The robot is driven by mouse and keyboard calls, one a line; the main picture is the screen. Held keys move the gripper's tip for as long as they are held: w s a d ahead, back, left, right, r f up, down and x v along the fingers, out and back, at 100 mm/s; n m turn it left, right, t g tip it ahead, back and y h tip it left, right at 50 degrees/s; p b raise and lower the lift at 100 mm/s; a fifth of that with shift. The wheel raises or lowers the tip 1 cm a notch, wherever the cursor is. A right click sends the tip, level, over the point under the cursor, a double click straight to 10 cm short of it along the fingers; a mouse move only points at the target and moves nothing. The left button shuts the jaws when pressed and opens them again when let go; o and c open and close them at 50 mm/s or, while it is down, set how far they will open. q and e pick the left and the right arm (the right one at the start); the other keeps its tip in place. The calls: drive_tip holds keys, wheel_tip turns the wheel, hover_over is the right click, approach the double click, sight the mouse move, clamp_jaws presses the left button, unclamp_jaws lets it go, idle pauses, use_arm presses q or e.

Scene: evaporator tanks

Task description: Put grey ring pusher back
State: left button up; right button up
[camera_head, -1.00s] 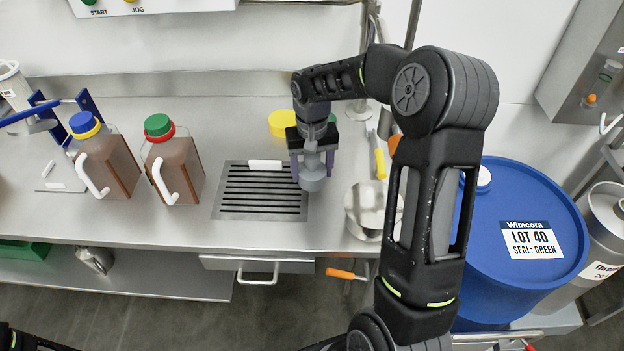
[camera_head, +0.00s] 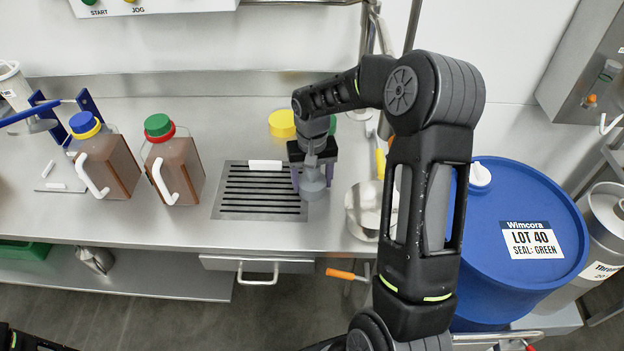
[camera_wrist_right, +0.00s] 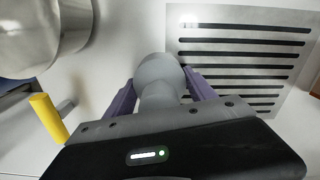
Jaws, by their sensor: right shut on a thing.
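The grey ring pusher (camera_head: 313,183) is between the fingers of my right gripper (camera_head: 311,178), just right of the slotted drain grate. It also shows in the right wrist view (camera_wrist_right: 160,82), with its rounded grey end outward and a purple finger on each side. My right gripper (camera_wrist_right: 158,95) is shut on it and points down at the steel counter. Whether the pusher touches the counter cannot be told. At the bottom left corner only a dark part of my left arm shows; its gripper is not visible.
The slotted grate (camera_head: 230,209) lies left of the gripper, with a white piece (camera_head: 265,165) on its edge. A metal pot (camera_head: 359,228) stands close on the right. Two brown jugs (camera_head: 178,170) stand further left. A yellow lid (camera_head: 282,123) lies behind. A blue drum (camera_head: 530,205) stands right.

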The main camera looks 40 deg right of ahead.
drive_tip(key=o, duration=1.5)
drive_tip(key=shift+r, duration=0.35)
wheel_tip(320, 180, up, 12)
drive_tip(key=shift+f, duration=0.15)
drive_tip(key=shift+p, duration=0.35)
